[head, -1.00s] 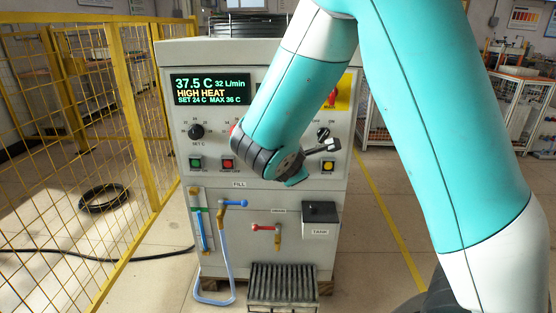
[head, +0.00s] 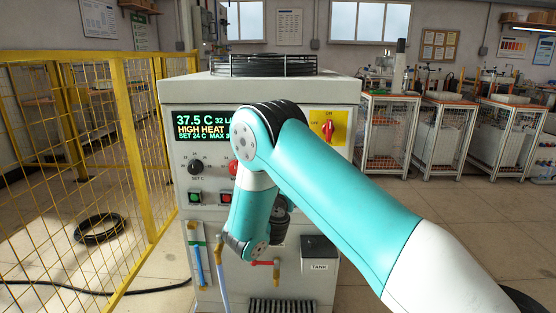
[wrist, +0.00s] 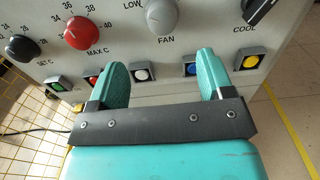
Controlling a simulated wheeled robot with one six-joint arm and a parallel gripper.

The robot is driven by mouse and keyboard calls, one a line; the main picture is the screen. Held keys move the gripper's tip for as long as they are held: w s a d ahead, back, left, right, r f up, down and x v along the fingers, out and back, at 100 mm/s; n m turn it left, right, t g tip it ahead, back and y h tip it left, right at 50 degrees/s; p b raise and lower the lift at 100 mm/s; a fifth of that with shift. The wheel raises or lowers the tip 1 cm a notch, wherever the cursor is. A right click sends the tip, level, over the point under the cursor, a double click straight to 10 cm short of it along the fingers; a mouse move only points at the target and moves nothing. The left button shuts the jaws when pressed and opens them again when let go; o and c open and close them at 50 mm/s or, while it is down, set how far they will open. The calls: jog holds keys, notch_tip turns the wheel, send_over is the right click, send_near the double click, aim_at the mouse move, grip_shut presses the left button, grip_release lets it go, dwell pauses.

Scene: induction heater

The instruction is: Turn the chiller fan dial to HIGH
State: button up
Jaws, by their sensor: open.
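The chiller (head: 300,92) is a pale cabinet with a front panel of dials and buttons. Its fan dial (wrist: 162,16) is a grey knob above the word FAN in the wrist view, cut by the top edge. LOW is printed to its left; the HIGH label is out of view and I cannot tell the knob's setting. My arm hides the fan dial in the head view. My gripper (wrist: 165,78) is open and empty, its two teal fingers apart, below the fan dial in the picture and not touching it.
A red MAX C dial (wrist: 82,33), a black SET C dial (wrist: 22,48) and a black COOL switch (wrist: 262,10) flank the fan dial. A white button (wrist: 140,72) shows between my fingers. A yellow mesh fence (head: 95,150) stands left. The display (head: 200,126) reads HIGH HEAT.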

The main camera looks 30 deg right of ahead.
jog(key=p+x, duration=0.9)
jog(key=x, duration=0.2)
jog(key=shift+s+d, duration=0.15)
jog(key=c, duration=0.9)
